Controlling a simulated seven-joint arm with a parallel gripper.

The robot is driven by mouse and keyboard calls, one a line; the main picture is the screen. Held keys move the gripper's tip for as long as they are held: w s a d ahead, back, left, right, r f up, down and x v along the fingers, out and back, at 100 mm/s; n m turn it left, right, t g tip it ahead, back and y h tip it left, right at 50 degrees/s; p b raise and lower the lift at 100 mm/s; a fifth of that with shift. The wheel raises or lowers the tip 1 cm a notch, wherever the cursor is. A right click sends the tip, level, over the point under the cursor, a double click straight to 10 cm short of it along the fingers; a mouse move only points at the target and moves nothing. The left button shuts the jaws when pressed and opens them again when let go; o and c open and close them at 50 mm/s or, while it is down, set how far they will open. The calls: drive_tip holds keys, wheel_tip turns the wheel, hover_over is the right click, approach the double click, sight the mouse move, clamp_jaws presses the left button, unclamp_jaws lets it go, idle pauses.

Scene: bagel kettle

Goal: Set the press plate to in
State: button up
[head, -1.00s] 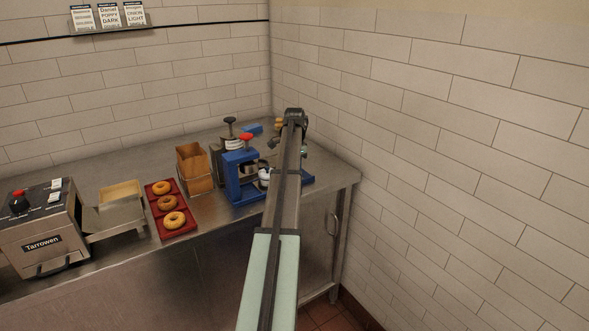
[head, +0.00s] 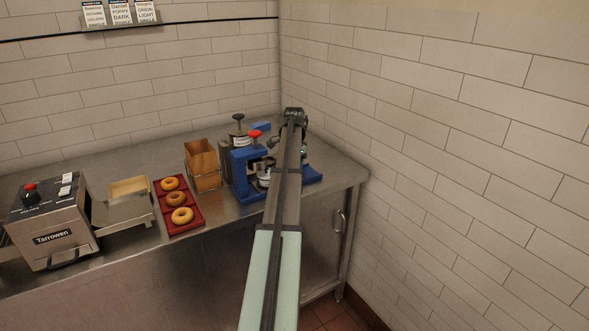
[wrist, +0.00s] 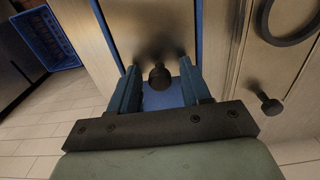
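The blue press (head: 245,180) with a red knob on top (head: 255,134) stands near the right end of the steel counter, partly hidden behind my arm. In the wrist view my gripper (wrist: 158,70) is open, its two fingers on either side of a dark round knob (wrist: 159,77). There are gaps between the knob and both fingers. A blue surface (wrist: 163,98) shows below the knob, between the fingers. I cannot tell for sure which part is the press plate, or its position. The gripper's fingers are hidden in the head view.
A second dark knob (wrist: 265,103) and a dark ring (wrist: 290,38) show right of my gripper. A blue crate (wrist: 45,38) shows at upper left. A wall closes the right side.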

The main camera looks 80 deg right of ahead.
wheel_tip(320, 180, up, 14)
idle(0.8)
idle(0.3)
wheel_tip(320, 180, down, 14)
drive_tip(key=n, duration=1.3)
idle(0.5)
clamp_jaws()
